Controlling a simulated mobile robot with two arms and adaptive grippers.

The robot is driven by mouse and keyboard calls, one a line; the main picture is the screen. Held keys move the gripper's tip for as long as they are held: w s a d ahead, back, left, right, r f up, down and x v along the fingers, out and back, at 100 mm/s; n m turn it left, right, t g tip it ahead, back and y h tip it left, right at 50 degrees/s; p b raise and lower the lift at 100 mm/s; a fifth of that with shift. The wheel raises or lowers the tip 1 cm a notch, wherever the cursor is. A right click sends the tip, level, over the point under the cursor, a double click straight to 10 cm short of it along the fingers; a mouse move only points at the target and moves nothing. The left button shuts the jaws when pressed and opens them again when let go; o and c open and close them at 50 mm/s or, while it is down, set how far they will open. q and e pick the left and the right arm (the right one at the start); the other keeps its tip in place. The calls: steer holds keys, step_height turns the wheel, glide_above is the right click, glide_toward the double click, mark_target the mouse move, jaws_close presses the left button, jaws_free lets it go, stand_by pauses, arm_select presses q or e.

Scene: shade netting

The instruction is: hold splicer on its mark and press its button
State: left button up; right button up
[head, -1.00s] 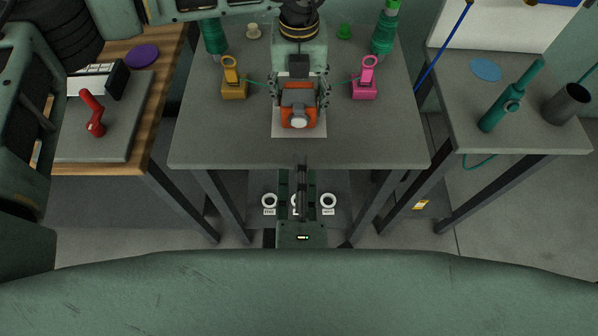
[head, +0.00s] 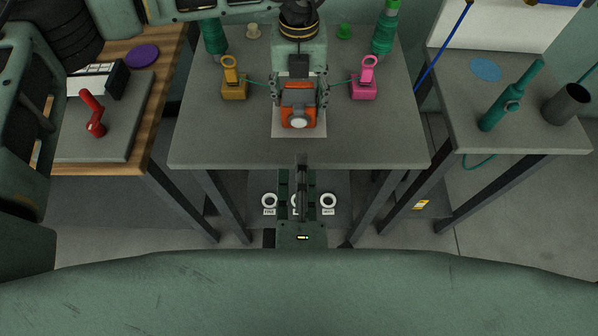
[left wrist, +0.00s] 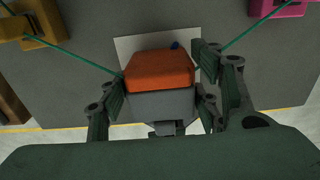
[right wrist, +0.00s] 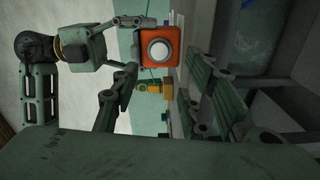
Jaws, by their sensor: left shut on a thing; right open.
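The splicer (head: 297,97), an orange and grey block with a round white button (head: 299,122) on its near face, is between the fingers of my left gripper (head: 299,90). It is over a white mark (head: 286,130) on the table; I cannot tell whether it touches it. The left wrist view shows the splicer's orange part (left wrist: 158,70) between the fingers. My right gripper (head: 302,165) is open and empty at the table's near edge, below the button. The right wrist view shows the button (right wrist: 158,50) ahead of the fingers, apart from them.
Green cords run towards the splicer from a mustard clamp (head: 234,90) at left and a pink clamp (head: 364,88) at right. Green spools (head: 383,35) stand farther back. Side tables hold a red handle (head: 93,112) and a teal tool (head: 510,95). The grey table's front part is clear.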

steer(key=shift+c, duration=0.3)
steer(key=shift+d+f, duration=0.1)
steer(key=shift+f, duration=0.1)
steer(key=shift+c, duration=1.1)
steer(key=d+f+n+g+y, duration=0.1)
steer(key=y, duration=0.1)
steer(key=d+f+n+g+y, duration=0.1)
steer(key=f+n, duration=0.1)
steer(key=d+f+n+y, duration=0.1)
steer(key=f+y, duration=0.1)
steer(key=shift+d+f+n+g+y, duration=0.15)
steer(key=shift+d+n+g+y, duration=0.15)
steer(key=shift+d+n+g, duration=0.1)
jaws_close()
steer(key=s+d+r+n+g+y, duration=0.2)
steer(key=s+d+r+n+y, duration=0.1)
steer(key=s+r+n+y, duration=0.1)
step_height(320, 180, up, 2)
steer(key=n+y, duration=0.1)
steer(key=y, duration=0.2)
steer(key=shift+r+n, duration=0.2)
steer(key=shift+n, duration=0.1)
